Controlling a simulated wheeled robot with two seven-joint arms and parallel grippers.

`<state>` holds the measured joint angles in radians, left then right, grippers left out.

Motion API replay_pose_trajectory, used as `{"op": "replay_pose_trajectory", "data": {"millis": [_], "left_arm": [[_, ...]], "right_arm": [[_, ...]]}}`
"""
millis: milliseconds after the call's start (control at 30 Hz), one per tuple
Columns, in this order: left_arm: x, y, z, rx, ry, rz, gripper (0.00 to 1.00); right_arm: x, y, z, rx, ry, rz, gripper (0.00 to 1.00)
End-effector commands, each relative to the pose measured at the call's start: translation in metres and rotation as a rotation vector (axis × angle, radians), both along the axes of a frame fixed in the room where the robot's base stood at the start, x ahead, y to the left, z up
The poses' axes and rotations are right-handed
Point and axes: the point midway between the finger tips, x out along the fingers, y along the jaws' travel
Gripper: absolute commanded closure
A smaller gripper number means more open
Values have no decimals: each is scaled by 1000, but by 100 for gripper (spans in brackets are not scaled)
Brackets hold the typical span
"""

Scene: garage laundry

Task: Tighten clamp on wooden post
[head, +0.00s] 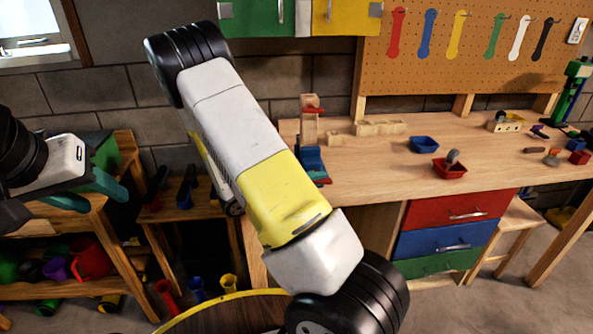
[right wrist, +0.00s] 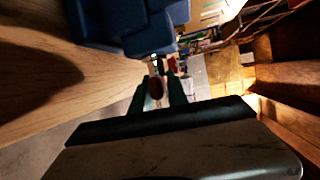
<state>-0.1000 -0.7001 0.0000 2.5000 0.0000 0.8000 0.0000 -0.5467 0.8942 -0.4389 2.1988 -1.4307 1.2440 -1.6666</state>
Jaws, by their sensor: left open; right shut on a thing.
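The wooden post (head: 309,128) stands upright at the left end of the workbench. The clamp (head: 312,160) is on it, with a blue body low on the post and a red piece near the top. A red handle end (head: 323,181) shows below the blue body. In the right wrist view the blue clamp body (right wrist: 115,20) is close at the top. There my right gripper (right wrist: 158,90) is shut on the dark red clamp handle (right wrist: 156,88). My left gripper (head: 96,194) is open and empty at the far left.
The workbench (head: 370,175) holds wooden blocks (head: 380,128), a blue bin (head: 424,145) and a red bin (head: 450,170) to the right. Drawers (head: 455,210) sit below. Shelves with tools and containers (head: 92,258) stand at the left, near my left gripper.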

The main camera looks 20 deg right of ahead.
Motion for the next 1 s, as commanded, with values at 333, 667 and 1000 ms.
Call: {"op": "replay_pose_trajectory", "data": {"millis": [333,667,1000], "left_arm": [[0,0,0,0,0,0,53],[0,0,0,0,0,0,53],[0,0,0,0,0,0,53]], "right_arm": [[0,0,0,90,-22,-1,100],[-1,0,1,352,-87,-2,100],[-2,-1,1,665,-163,-4,100]]}}
